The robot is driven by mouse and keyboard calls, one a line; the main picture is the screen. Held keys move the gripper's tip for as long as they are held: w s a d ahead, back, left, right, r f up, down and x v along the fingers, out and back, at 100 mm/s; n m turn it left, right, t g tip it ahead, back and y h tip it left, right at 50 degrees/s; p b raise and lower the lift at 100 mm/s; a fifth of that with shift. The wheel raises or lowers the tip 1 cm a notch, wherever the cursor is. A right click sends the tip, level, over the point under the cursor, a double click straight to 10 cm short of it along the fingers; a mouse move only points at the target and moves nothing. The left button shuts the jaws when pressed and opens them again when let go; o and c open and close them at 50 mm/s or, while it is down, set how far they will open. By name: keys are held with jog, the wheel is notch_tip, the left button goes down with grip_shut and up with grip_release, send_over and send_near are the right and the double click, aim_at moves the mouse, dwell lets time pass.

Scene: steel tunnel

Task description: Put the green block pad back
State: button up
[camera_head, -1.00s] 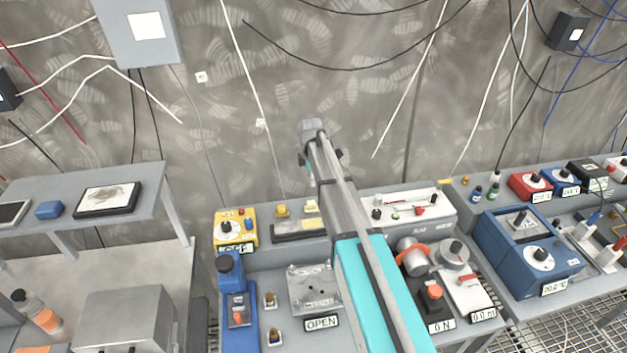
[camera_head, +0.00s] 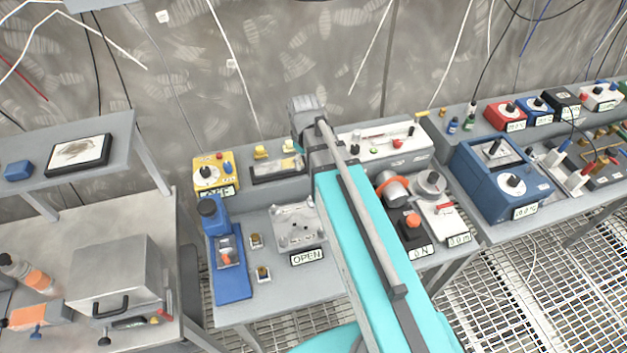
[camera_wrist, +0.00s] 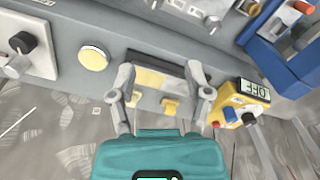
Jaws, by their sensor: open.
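My gripper is open in the wrist view (camera_wrist: 160,74), with a finger on each side of a dark holder (camera_wrist: 156,64) that has a pale yellow top or front face. Nothing shows gripped between the fingers, and contact with the holder cannot be told. In the head view the same dark holder (camera_head: 276,170) sits at the back of the bench, with two small yellow blocks (camera_head: 262,153) behind it. My fingers are mostly hidden there behind the wrist. I cannot make out a clearly green block pad in either view.
A yellow box (camera_head: 212,174) marked OFF stands close left of the holder; it also shows in the wrist view (camera_wrist: 243,101). A white panel (camera_head: 385,143) stands to the right. A metal plate fixture (camera_head: 298,228) marked OPEN and a blue device (camera_head: 229,262) are in front.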

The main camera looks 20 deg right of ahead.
jog(key=s+m, duration=0.5)
jog(key=s, duration=0.3)
jog(key=shift+f, duration=0.1)
notch_tip(320, 180, down, 5)
jog(key=b, duration=0.4)
jog(key=shift+r+b, duration=0.2)
jog(key=shift+b, duration=0.2)
dwell(0.7)
